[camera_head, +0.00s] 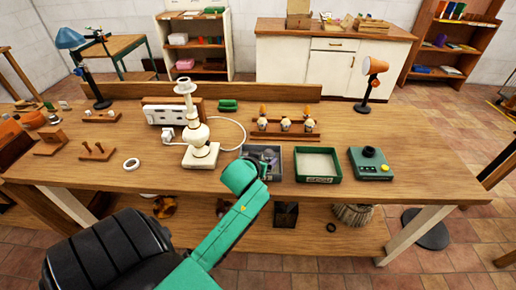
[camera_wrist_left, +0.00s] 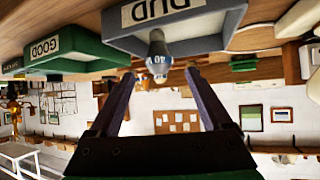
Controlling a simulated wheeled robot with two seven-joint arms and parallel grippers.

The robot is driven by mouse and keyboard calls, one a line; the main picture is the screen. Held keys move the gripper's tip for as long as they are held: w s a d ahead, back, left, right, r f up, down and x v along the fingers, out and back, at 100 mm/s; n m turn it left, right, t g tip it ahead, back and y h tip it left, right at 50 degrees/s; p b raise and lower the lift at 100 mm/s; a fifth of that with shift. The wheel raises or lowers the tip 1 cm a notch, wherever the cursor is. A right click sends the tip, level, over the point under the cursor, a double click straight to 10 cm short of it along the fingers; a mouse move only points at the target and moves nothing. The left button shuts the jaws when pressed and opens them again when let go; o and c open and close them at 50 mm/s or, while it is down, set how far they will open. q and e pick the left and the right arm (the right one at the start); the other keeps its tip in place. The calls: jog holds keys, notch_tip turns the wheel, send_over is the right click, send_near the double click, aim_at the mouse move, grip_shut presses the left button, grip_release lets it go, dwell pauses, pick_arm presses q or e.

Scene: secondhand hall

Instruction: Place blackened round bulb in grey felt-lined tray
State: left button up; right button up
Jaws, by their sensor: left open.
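The grey tray (camera_head: 278,176) stands at the front of the workbench, and its DUD label shows upside down in the left wrist view (camera_wrist_left: 215,36). My left gripper (camera_head: 258,168) is at its near side, partly covering it. In the left wrist view my left gripper (camera_wrist_left: 160,75) is open, its fingers apart with nothing clamped between them. A bulb (camera_wrist_left: 157,46) with a dark grey part and a pale printed part shows just beyond the fingertips, overlapping the tray's edge. Whether it rests in the tray is unclear. My right gripper is out of view.
The green GOOD tray (camera_head: 317,178) stands right of the grey one, then a green tester (camera_head: 371,164). A white lamp base (camera_head: 199,152) is close on the left. A wooden rack (camera_head: 285,133) with bulbs stands behind. The bench's right end is clear.

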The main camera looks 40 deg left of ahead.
pick_arm(q)
jog(key=v, duration=0.7)
jog(key=s+d+f+m+g+h, duration=0.4)
jog(key=s+d+f+m+g, duration=0.25)
jog(key=s+d+f, duration=0.55)
notch_tip(320, 180, down, 21)
jog(key=s+a+g, duration=0.2)
jog(key=s, duration=0.1)
jog(key=s+a+f+g, duration=0.1)
jog(key=s+a+f, duration=0.1)
jog(key=s+f, duration=1.4)
jog(key=shift+s+a, duration=0.3)
jog(key=shift+s, duration=0.2)
